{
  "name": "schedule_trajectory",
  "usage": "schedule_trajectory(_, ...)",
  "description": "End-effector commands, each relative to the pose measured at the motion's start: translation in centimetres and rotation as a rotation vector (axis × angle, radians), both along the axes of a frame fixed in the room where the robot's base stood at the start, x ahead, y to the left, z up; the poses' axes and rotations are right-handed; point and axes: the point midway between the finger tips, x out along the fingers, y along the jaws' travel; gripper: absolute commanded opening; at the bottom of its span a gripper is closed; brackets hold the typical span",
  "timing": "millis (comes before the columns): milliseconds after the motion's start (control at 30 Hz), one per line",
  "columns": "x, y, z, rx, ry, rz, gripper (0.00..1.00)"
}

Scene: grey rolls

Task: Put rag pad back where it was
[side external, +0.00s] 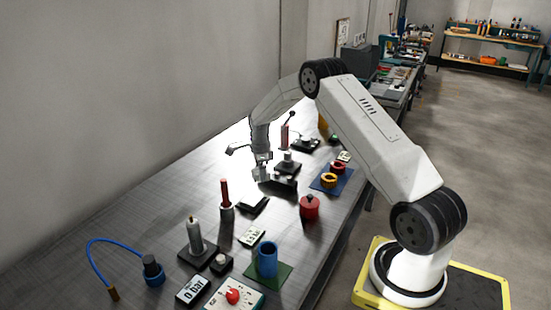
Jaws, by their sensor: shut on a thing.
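My gripper (262,174) points down over the middle of the table, beyond the red pot. It is shut on a small dark thing (282,185) at its fingertips, which I take to be the rag pad. The thing is small in this view, and the fingers partly hide it. I cannot tell whether it touches the table. A flat black holder or pad (253,207) lies on the table just in front of the gripper.
A red lidded pot (309,207) and a blue mat (330,180) with rings stand to the right. A red-topped post (226,195), a grey bottle (195,237), a blue cup (267,259) and a blue hose (115,241) are nearer. The table's left side (170,190) is mostly clear.

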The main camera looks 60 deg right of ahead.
Motion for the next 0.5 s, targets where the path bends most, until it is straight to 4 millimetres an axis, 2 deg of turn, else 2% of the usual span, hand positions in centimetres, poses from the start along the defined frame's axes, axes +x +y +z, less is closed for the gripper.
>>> schedule_trajectory(500,-7.0,3.6,-1.0,0.0,0.0,0.0,0.18)
